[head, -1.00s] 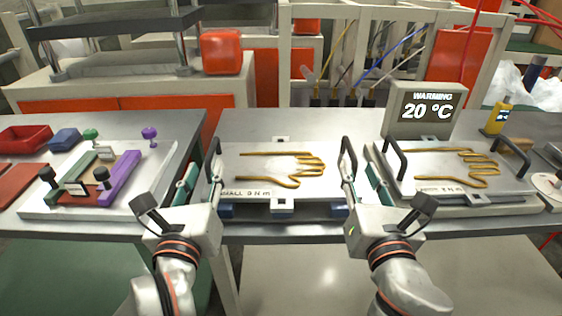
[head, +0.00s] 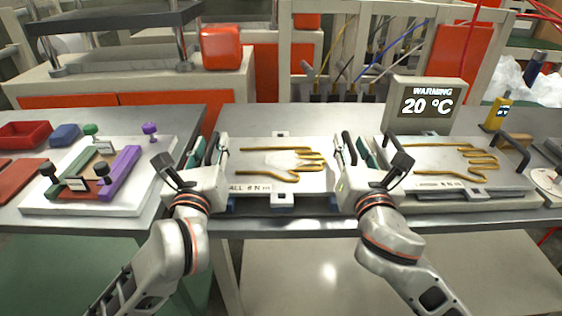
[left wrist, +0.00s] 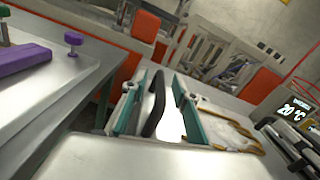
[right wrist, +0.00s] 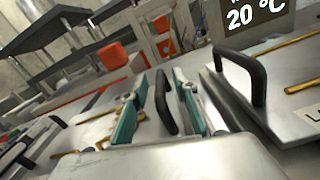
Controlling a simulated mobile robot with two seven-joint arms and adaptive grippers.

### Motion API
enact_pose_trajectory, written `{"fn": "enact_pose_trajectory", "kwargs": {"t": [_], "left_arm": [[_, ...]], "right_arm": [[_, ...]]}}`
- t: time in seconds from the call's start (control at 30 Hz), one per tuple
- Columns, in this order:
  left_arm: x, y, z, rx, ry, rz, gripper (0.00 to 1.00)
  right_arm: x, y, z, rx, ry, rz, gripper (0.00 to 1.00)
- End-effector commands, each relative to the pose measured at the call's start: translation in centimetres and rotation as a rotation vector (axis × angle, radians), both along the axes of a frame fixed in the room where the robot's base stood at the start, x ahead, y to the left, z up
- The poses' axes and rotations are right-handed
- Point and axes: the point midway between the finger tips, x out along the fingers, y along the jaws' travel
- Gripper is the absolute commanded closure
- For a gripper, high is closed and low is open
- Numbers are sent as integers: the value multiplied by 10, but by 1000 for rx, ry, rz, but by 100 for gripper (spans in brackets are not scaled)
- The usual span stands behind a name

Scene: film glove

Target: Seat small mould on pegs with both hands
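The small mould (head: 255,168) is a pale metal plate with a gold hand outline and a partly hidden label. It lies level on the table before me, with a black handle at each side. My left gripper (head: 207,152) is open, its teal fingers on either side of the left handle (left wrist: 154,104), with gaps visible. My right gripper (head: 352,152) is open, its fingers on either side of the right handle (right wrist: 164,102), also with gaps. Dark blue blocks (head: 312,204) show under the mould's front edge. I cannot make out any pegs.
A second, larger mould (head: 430,180) with its own handles lies close on the right. Behind it a display (head: 430,102) reads "WARMING 20 °C". On the left is a white board (head: 125,200) with purple and green fixtures. A red tray (head: 25,134) stands further left.

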Motion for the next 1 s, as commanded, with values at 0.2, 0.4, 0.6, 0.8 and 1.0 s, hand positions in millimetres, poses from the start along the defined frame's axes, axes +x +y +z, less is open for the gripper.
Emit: {"fn": "enact_pose_trajectory", "kwargs": {"t": [0.2, 0.4, 0.6, 0.8, 1.0], "left_arm": [[0, 0, 0, 0, 0, 0, 71], [0, 0, 0, 1, 0, 0, 100], [0, 0, 0, 1, 0, 0, 100], [0, 1, 5, 1, -8, 1, 100], [-1, 1, 22, 1, -27, 1, 100]], "right_arm": [[0, 0, 0, 1, 0, 0, 71], [0, 0, 0, 0, 0, 0, 100], [0, 0, 0, 0, 0, 0, 100], [0, -1, 5, 1, -7, 0, 100], [-2, -1, 22, 2, -26, -1, 100]]}}
